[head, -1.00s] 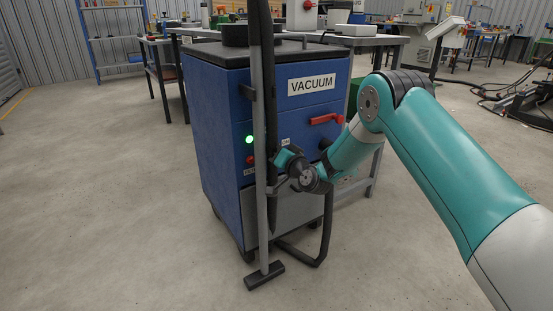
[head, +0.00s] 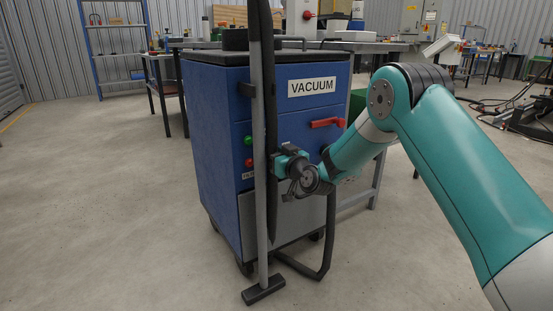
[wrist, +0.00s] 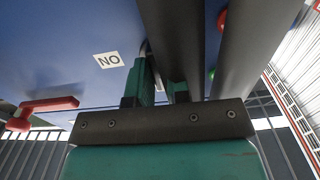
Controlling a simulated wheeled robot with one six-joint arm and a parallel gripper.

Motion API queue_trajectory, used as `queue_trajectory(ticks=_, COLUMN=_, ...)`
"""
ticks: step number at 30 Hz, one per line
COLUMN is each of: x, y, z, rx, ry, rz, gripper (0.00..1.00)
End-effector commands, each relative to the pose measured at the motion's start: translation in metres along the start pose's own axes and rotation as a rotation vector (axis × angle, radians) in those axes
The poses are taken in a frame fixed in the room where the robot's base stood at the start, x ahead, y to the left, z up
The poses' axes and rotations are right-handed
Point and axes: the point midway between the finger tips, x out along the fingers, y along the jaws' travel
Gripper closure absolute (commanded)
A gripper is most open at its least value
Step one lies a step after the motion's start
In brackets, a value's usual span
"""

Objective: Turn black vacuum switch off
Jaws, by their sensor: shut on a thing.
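The blue vacuum cabinet (head: 222,150) stands in front of me, with a VACUUM label (head: 311,87) on its front. My gripper (head: 279,163) is at the front panel, right beside the upright grey tube. In the wrist view my gripper's fingers (wrist: 160,88) reach up to the panel beside a white label (wrist: 108,60), which reads NO in that view. The fingers are closed on the black switch, which is mostly hidden by them and the dark tubes. A green lamp (head: 248,140) on the panel looks dim.
The grey tube (head: 261,215) and black hose (head: 302,270) run down the cabinet's front, close to my gripper. A red handle (head: 326,123) sticks out at the upper right of the panel, and a red button (head: 249,162) is below the green lamp. The floor at left is clear.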

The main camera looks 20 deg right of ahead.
Motion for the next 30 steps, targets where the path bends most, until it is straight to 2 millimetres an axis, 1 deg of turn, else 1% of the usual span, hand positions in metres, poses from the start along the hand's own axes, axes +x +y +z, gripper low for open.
queue_trajectory(ticks=14, x=-0.0005, y=-0.0001, z=0.0017, rx=-0.015, ry=-0.005, rz=0.0, gripper=1.0)
queue_trajectory(ticks=15, x=-0.0005, y=-0.0001, z=0.0017, rx=-0.015, ry=-0.005, rz=0.0, gripper=0.76)
queue_trajectory(ticks=17, x=-0.0004, y=-0.0001, z=0.0015, rx=-0.014, ry=-0.004, rz=0.0, gripper=0.62)
queue_trajectory(ticks=18, x=-0.0004, y=-0.0001, z=0.0013, rx=-0.014, ry=-0.004, rz=0.0, gripper=0.57)
queue_trajectory(ticks=26, x=-0.0006, y=-0.0001, z=0.0005, rx=-0.013, ry=-0.002, rz=0.0, gripper=0.57)
queue_trajectory(ticks=30, x=-0.0097, y=0.0005, z=0.0004, rx=-0.012, ry=-0.003, rz=0.0, gripper=0.57)
